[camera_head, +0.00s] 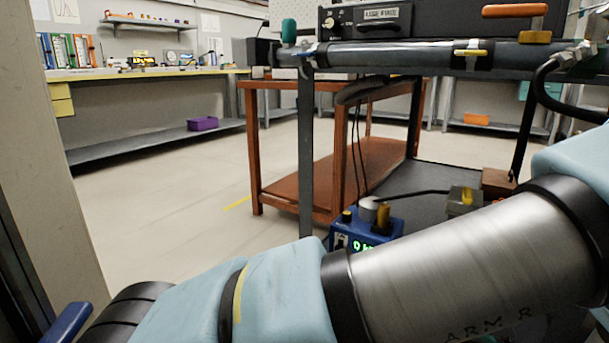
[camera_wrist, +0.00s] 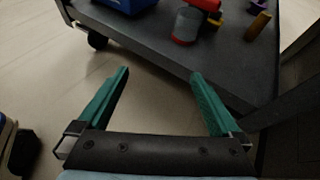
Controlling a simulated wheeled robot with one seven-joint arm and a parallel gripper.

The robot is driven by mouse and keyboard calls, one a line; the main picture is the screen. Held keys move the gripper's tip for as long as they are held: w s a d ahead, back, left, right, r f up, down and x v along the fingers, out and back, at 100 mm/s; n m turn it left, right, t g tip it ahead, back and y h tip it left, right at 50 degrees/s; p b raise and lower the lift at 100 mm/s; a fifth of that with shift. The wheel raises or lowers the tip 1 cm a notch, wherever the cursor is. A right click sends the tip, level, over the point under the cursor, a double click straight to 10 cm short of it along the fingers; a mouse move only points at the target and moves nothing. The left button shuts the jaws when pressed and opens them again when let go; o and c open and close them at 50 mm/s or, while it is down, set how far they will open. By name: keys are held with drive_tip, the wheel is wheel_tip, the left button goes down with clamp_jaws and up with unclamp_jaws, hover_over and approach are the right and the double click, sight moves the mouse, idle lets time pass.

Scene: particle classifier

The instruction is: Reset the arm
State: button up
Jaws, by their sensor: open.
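My gripper (camera_wrist: 160,78) shows in the wrist view with its two green fingers spread wide apart. It is open and nothing is between the fingers. It hangs over the pale floor, close to the edge of a dark cart shelf (camera_wrist: 238,83). In the head view my arm crosses the lower part of the picture from the lower left to the right. My gripper is not seen in the head view.
A dark-framed cart (camera_head: 308,150) stands close ahead, with a blue device (camera_head: 360,232) on its lower shelf. A brown wooden table (camera_head: 290,202) is behind it. In the wrist view, a red and grey object (camera_wrist: 187,24) sits on the shelf. Open floor (camera_head: 165,185) lies left.

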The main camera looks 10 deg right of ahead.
drive_tip(key=w+a+r+n+g+y+p, duration=0.1)
drive_tip(key=w+a+r+n+g+y, duration=0.15)
drive_tip(key=w+a+n, duration=0.35)
drive_tip(key=w+a+r+n+g+y+p, duration=0.1)
drive_tip(key=w+a+r+n+g+y, duration=0.2)
drive_tip(key=a, duration=0.5)
drive_tip(key=w+a+r+n+g+y+p, duration=0.1)
drive_tip(key=w+a+r+n+y+p, duration=0.15)
drive_tip(key=a+r+n, duration=0.35)
drive_tip(key=a+r+n+g+h+p, duration=0.2)
drive_tip(key=a+r+n+h+p, duration=0.1)
drive_tip(key=a+r+n, duration=0.7)
drive_tip(key=a+r+n+g+h+p, duration=0.25)
drive_tip(key=a+r+n, duration=0.25)
drive_tip(key=a+n, duration=0.75)
wheel_tip(320, 180, up, 38)
drive_tip(key=m+p, duration=0.1)
drive_tip(key=p, duration=3.6)
drive_tip(key=shift+a+h+p, duration=0.3)
drive_tip(key=shift+a+h, duration=0.05)
drive_tip(key=shift+a, duration=0.1)
drive_tip(key=shift+f, duration=0.15)
